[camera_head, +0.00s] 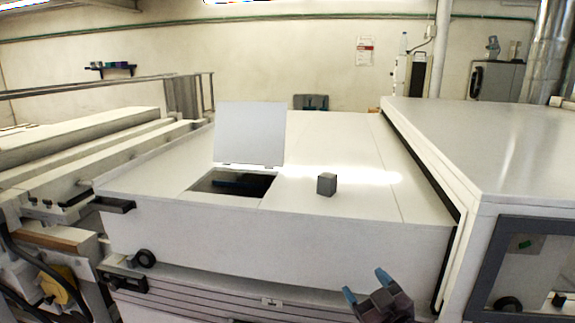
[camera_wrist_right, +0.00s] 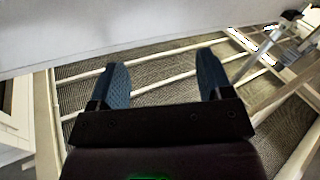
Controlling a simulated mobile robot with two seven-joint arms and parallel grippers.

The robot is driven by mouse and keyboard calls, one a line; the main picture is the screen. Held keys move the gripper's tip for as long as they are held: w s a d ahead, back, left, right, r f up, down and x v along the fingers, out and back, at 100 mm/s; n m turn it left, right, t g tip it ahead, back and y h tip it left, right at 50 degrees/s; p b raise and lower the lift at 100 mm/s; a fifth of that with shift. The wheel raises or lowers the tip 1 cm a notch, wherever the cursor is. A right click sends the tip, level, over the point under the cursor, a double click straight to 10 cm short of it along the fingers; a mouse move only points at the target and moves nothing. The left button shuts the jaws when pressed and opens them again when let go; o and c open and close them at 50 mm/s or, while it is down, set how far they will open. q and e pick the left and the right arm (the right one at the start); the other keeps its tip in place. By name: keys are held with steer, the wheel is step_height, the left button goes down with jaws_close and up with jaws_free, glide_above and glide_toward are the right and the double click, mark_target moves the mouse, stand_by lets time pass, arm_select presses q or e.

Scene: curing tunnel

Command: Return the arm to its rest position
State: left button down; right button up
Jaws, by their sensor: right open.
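My right gripper (camera_head: 366,285) is at the lower right of the head view, in front of the white machine's front face and below its top edge. In the right wrist view its two blue fingers (camera_wrist_right: 163,82) stand apart with nothing between them. My left gripper does not show in the head view. A small dark grey cube (camera_head: 327,184) sits on the white machine top (camera_head: 340,140), right of a rectangular opening (camera_head: 232,184). A white lid (camera_head: 249,133) stands raised at the back edge of that opening. The inside of the opening is dark.
A higher white housing (camera_head: 490,145) with a dark-framed window (camera_head: 525,262) stands on the right. Rails and a conveyor-like frame (camera_head: 70,150) run along the left. In the right wrist view, a white panel edge (camera_wrist_right: 110,35) crosses close above the fingers, with pale bars over a dark mesh below.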

steer(key=s+d+f+m+g+h, duration=0.2)
steer(key=s+d+f, duration=0.1)
steer(key=s+f, duration=0.5)
steer(key=s+d+f+m+g+h, duration=0.1)
steer(key=s+d+f, duration=0.3)
steer(key=s+f, duration=0.4)
steer(key=s+d+f+m+g+h, duration=0.2)
steer(key=s+d+f+m, duration=0.1)
steer(key=s+f, duration=0.5)
steer(key=shift+d+g+h, duration=0.3)
steer(key=shift+d+h, duration=0.1)
steer(key=shift+d, duration=0.35)
steer(key=shift+s, duration=0.1)
steer(key=shift+c, duration=0.2)
